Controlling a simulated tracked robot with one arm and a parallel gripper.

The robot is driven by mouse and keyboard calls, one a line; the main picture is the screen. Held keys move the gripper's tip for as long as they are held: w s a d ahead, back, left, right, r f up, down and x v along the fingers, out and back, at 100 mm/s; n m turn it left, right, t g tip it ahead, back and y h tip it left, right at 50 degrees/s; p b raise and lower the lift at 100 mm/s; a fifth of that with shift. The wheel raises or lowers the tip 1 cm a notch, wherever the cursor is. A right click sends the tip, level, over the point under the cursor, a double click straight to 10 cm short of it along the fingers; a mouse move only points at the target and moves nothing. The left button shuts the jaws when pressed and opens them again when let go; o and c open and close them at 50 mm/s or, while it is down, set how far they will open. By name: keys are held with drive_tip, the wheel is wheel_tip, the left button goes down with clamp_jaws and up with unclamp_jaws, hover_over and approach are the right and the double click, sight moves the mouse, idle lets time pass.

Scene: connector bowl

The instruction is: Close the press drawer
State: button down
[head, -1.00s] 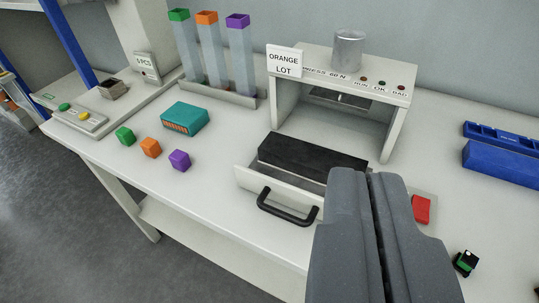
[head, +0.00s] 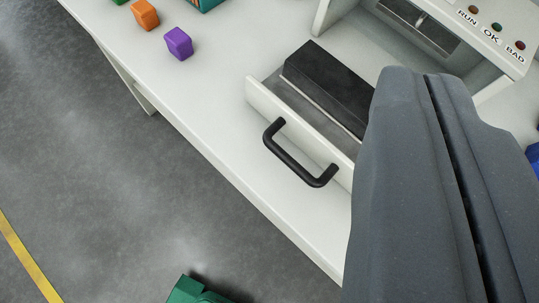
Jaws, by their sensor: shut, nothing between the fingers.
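The press drawer (head: 262,97) stands pulled out of the white press (head: 481,48), with its front panel toward the table's front edge. A black handle (head: 296,162) is on that panel. A black block (head: 328,82) lies in the drawer. My gripper (head: 431,76) is shut and empty. In the picture it lies to the right of the handle and covers the right end of the drawer and part of the press. I cannot tell whether it touches the drawer.
A purple cube (head: 178,43), an orange cube (head: 145,14) and the edge of a teal box (head: 206,4) lie on the white table (head: 225,122) at the upper left. A green object (head: 196,291) is low at the bottom edge. Grey floor lies in front of the table.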

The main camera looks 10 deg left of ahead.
drive_tip(key=w+a+f+n+g+p, duration=0.3)
drive_tip(key=f+n+p, duration=0.1)
drive_tip(key=f, duration=0.3)
drive_tip(key=n+g+y+p, duration=0.2)
drive_tip(key=n+g+p, duration=0.15)
drive_tip(key=n, duration=0.25)
approach(261, 114)
drive_tip(key=f, duration=0.1)
drive_tip(key=s+a+f, duration=0.1)
drive_tip(key=a+f, duration=0.1)
drive_tip(key=shift+s+a+f, duration=0.25)
drive_tip(key=shift+f, duration=0.15)
drive_tip(key=shift+w+d+m, duration=0.15)
drive_tip(key=shift+w, duration=0.4)
drive_tip(key=shift+w+d+m, duration=0.15)
drive_tip(key=shift+w+d, duration=0.05)
drive_tip(key=shift+w, duration=0.35)
drive_tip(key=shift+w+d+r, duration=0.1)
drive_tip(key=shift+w+d, duration=0.15)
drive_tip(key=shift+w, duration=0.6)
